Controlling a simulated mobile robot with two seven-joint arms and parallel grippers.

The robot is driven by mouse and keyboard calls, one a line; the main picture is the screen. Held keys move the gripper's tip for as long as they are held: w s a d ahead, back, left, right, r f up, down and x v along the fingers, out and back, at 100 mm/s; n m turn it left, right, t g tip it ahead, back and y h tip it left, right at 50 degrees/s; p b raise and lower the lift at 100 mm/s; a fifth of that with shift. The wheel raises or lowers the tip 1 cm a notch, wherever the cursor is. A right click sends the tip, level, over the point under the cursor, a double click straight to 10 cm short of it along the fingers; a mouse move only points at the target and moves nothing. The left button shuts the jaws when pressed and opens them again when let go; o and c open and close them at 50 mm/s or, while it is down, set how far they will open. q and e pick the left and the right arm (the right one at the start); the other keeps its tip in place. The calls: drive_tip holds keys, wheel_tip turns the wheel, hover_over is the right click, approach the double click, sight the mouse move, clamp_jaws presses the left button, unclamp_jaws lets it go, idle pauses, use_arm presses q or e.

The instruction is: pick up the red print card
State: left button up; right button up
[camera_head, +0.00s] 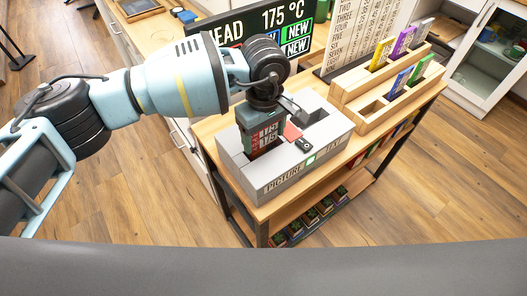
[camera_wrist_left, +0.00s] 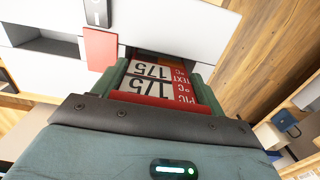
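A red and white print card (camera_head: 268,137) marked "175" shows at the slot of the grey box (camera_head: 292,182) lettered "PICTURE" and "TEXT". In the left wrist view the card (camera_wrist_left: 155,82) reads "PIC", "TEXT" and "175 °C". My left gripper (camera_head: 262,140) points down at the slot at the box's left. In the wrist view its two green fingers stand wide apart, one at each side of the card. I cannot tell whether they press on it. The card's lower part is hidden. My right gripper is not in view.
The box stands on a wooden table (camera_head: 223,122). A red square (camera_head: 292,131) lies on its top beside my gripper. A wooden rack (camera_head: 365,88) with several coloured cards stands at the right. A dark sign (camera_head: 265,25) reading "175 °C" is behind the arm.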

use_arm(q)
drive_tip(key=c, duration=0.9)
wheel_tip(320, 180, up, 10)
drive_tip(key=shift+r+b, duration=0.1)
drive_tip(key=shift+b, duration=0.3)
